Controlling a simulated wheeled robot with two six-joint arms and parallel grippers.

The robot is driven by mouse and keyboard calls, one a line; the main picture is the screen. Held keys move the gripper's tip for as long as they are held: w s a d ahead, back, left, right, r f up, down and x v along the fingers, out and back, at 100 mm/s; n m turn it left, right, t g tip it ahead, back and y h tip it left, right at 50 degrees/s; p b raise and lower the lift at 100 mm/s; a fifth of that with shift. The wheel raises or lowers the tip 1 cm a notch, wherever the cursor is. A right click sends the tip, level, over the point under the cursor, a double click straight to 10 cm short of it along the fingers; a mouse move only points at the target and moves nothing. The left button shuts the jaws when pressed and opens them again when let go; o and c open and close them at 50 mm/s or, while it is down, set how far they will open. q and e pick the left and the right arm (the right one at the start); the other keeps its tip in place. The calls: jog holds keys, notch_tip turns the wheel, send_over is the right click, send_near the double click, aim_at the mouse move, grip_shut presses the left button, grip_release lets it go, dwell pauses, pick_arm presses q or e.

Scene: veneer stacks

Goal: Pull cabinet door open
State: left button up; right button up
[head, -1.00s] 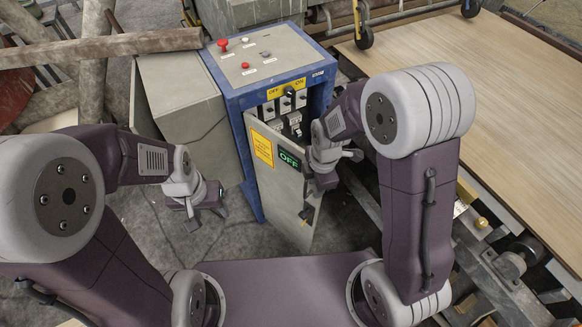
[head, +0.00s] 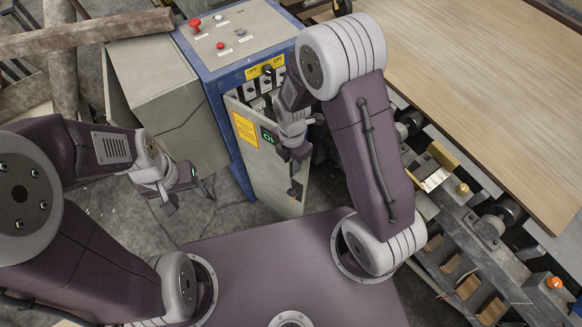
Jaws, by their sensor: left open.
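The cabinet (head: 212,96) has a blue frame and a grey top with red buttons. Its grey door (head: 262,165) stands ajar, with a yellow label and a green display on its face. Switches show in the opening behind the door's top edge. A small dark handle (head: 295,188) is low on the door near its free edge. My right gripper (head: 300,154) is at the door's free edge, above the handle, and hides part of the display; contact and its fingers' gap are unclear. My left gripper (head: 183,196) is open and empty, left of the door.
A grey box-like panel (head: 165,90) leans left of the cabinet. A large wood veneer stack (head: 480,75) lies at the right, above a machine frame (head: 455,230) with rollers. Pipes and beams (head: 85,33) lie at upper left. Some grey floor is bare below the cabinet.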

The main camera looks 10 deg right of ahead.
aim_at(291, 167)
jog(key=f, duration=0.5)
jog(key=shift+w+f, duration=0.2)
jog(key=shift+w, duration=0.2)
jog(key=shift+s, duration=0.2)
jog(key=shift+w, duration=0.1)
grip_shut()
dwell(0.6)
